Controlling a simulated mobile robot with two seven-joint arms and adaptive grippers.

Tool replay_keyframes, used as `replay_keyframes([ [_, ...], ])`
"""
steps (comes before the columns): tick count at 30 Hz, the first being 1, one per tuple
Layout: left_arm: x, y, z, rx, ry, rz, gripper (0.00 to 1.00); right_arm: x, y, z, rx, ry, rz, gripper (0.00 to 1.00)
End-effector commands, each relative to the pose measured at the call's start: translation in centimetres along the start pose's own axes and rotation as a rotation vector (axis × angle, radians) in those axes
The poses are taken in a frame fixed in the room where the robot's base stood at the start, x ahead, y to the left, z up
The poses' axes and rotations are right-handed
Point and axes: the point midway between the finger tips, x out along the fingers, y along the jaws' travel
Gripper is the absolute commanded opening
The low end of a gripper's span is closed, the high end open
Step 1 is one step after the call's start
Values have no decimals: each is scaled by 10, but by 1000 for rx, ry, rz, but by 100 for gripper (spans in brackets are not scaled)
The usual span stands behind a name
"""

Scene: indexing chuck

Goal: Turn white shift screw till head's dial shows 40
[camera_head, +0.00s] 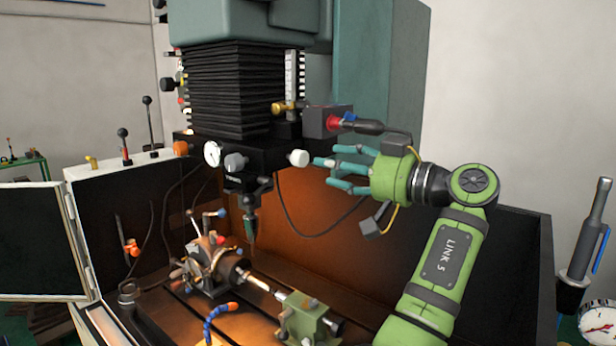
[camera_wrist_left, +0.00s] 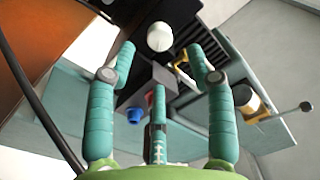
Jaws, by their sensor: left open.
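The white shift screw (camera_head: 298,158) is a pale round knob on the right end of the black head block (camera_head: 262,151). In the left wrist view the white screw (camera_wrist_left: 160,37) lies beyond the fingertips, near the top middle. My left gripper (camera_head: 328,165), with teal fingers, is open just to the right of the screw. Its fingers are spread and point at the screw, with a small gap between. The head's dial (camera_head: 212,153) is a small white round face at the block's left; its reading is too small to tell. My right gripper is out of view.
A grey box with a red part (camera_head: 328,121) and a black handle sits just above my fingers. A black cable (camera_head: 318,234) hangs below. The chuck (camera_head: 228,270) and green tailstock (camera_head: 306,316) stand on the bed below. A grey knob (camera_head: 235,162) is beside the dial.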

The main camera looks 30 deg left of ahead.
Motion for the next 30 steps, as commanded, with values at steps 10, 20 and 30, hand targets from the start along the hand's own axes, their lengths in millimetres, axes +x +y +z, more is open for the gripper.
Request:
replay_keyframes([
  [10,31,-1,-2,-171,-7,-2,54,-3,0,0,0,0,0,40],
  [20,74,0,0,-168,-6,0,54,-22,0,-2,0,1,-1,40],
  [30,80,1,1,-169,-5,1,54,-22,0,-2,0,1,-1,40],
])
